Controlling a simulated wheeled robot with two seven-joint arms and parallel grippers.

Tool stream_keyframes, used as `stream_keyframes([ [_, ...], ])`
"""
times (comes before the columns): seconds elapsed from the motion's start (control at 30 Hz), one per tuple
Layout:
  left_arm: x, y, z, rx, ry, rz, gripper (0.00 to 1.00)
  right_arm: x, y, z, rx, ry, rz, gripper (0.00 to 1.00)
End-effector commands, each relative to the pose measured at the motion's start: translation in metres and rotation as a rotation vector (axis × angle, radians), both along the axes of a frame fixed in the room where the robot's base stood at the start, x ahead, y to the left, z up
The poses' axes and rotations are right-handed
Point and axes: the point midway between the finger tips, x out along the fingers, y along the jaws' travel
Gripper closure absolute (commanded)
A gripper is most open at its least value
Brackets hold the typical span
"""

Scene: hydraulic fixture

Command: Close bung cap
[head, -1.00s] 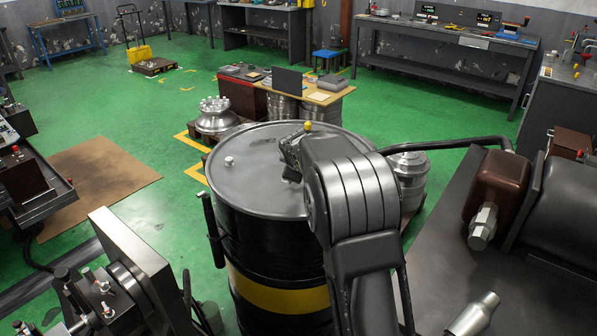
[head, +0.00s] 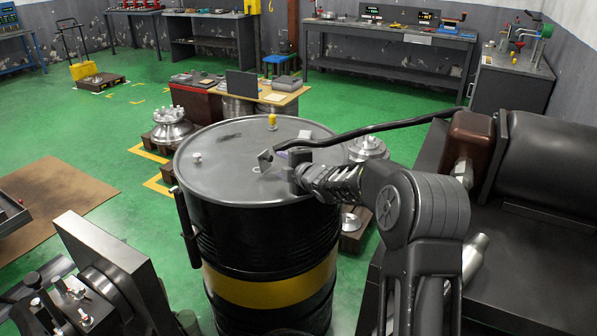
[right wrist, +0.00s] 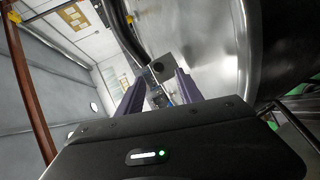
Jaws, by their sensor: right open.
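A black drum (head: 264,232) with a yellow band and a grey lid (head: 235,180) stands upright in the middle of the head view. A small silver cap (head: 196,157) sits at the lid's left side. A yellow knob (head: 272,121) shows near the far rim. I cannot tell for sure which is the bung cap. My right gripper (head: 281,160) appears just over the lid's right half, apart from both fittings. It is open; its purple fingers (right wrist: 158,88) stand apart in the right wrist view. My left gripper is not in view.
A dark bent bar (head: 385,130) crosses behind my right arm to a brown block (head: 466,143) on large machinery at right. A grey clamp plate (head: 112,265) stands front left. A low table (head: 285,98) and flanged parts (head: 172,128) lie behind the drum.

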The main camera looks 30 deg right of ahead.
Motion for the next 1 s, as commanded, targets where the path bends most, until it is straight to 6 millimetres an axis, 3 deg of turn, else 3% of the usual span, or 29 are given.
stream_keyframes([
  [0.53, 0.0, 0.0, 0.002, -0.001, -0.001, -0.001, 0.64, 0.009, 0.007, 0.002, -0.012, -0.025, 0.034, 0.57],
  [1.0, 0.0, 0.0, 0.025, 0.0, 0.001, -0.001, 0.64, 0.068, 0.005, -0.015, -0.012, -0.025, 0.033, 0.57],
])
